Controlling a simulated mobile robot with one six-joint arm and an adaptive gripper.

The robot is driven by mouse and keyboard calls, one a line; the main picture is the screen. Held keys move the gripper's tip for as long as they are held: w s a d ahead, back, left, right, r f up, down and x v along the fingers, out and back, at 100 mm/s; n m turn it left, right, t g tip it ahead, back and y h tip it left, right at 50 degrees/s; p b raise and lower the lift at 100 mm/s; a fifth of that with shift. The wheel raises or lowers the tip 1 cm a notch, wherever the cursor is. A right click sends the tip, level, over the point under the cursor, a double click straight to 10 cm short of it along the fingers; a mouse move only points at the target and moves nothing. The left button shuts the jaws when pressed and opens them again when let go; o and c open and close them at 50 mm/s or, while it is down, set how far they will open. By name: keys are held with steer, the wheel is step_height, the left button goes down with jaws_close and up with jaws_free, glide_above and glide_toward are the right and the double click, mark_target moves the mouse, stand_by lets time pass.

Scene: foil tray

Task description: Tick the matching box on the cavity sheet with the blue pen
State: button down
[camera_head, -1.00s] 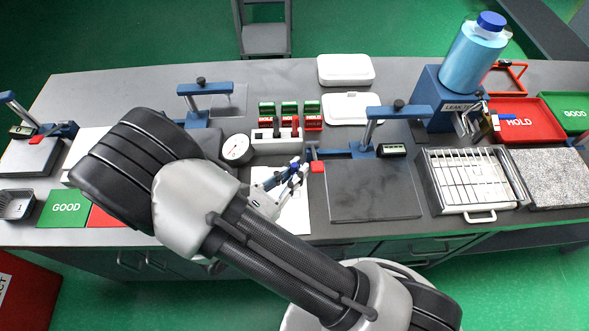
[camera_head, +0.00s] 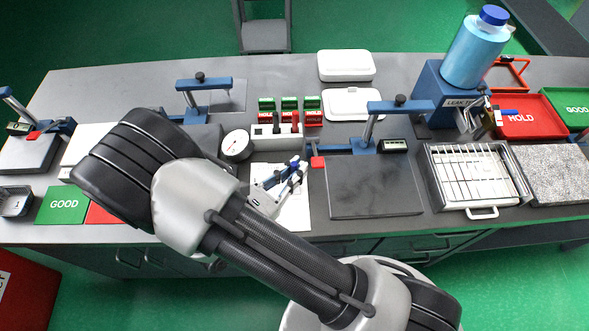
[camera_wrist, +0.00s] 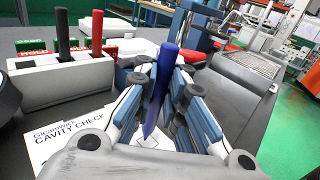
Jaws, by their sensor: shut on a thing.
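The blue pen (camera_wrist: 161,85) stands nearly upright in my gripper (camera_wrist: 163,90), which is shut on it. Its tip points down at the white cavity sheet (camera_wrist: 55,148), close to a small printed box outline. I cannot tell whether the tip touches the paper. The sheet's heading "CAVITY CHECK" is partly readable; my gripper hides much of the rest. In the head view my gripper (camera_head: 292,177) is over the sheet (camera_head: 294,215), with the pen's blue top (camera_head: 295,163) showing between the fingers.
Behind the sheet is a white pen holder (camera_head: 270,144) with a black and a red pen. A round dial gauge (camera_head: 236,146) stands to its left. A dark plate (camera_head: 372,188) with a blue clamp stand (camera_head: 366,143) lies right of the sheet.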

steer(key=shift+f, duration=0.35)
stand_by(0.7)
steer(key=shift+s+d, duration=0.2)
steer(key=shift+s, duration=0.15)
stand_by(0.9)
steer(key=shift+w+d, duration=0.35)
steer(key=shift+w, duration=0.1)
stand_by(1.2)
step_height(320, 180, up, 6)
steer(key=p, duration=0.5)
stand_by(0.6)
